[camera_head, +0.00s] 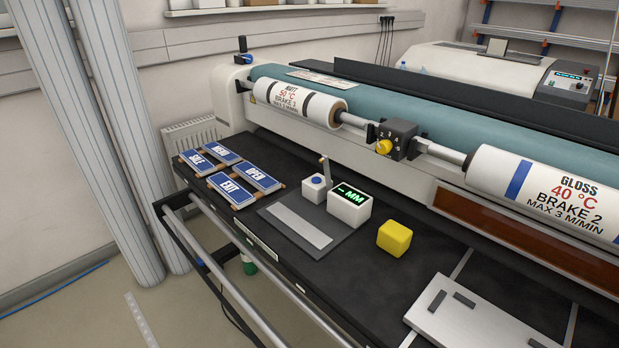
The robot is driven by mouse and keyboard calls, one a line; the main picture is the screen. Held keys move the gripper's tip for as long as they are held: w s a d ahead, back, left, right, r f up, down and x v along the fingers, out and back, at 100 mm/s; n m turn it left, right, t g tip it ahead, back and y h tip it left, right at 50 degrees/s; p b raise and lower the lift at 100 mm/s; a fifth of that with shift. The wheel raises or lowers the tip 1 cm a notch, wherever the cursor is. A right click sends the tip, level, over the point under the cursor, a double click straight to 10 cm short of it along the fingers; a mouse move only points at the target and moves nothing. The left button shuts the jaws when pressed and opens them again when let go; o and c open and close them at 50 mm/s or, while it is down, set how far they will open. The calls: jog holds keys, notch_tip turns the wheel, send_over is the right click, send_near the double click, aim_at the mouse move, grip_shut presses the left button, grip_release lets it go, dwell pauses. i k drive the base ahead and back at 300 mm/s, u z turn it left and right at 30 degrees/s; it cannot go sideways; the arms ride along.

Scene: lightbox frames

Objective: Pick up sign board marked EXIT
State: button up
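The sign board marked EXIT (231,189) is a small blue board with white lettering. It lies at the near corner of a group of similar blue boards on the black machine table, and small brown pieces show at the boards' edges. The SALE board (199,161) is to its upper left, the OPEN board (257,177) to its right, and the MENU board (224,151) is farthest back. My gripper is not in view.
A grey plate with a white block with a green display (350,203) stands right of the boards, then a yellow cube (394,236). A roller (295,102) runs behind. A metal rail (262,268) runs along the front.

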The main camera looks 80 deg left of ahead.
aim_at(238, 196)
jog(key=k, duration=0.45)
jog(key=u, duration=2.05)
jog(key=i, duration=0.15)
jog(key=u, duration=1.4)
jog(key=k, duration=0.45)
jog(key=u, duration=1)
jog(key=i, duration=0.45)
jog(key=z, duration=0.35)
jog(key=i, duration=1.25)
jog(key=z, duration=1.3)
jog(key=i, duration=0.7)
jog(key=z, duration=0.5)
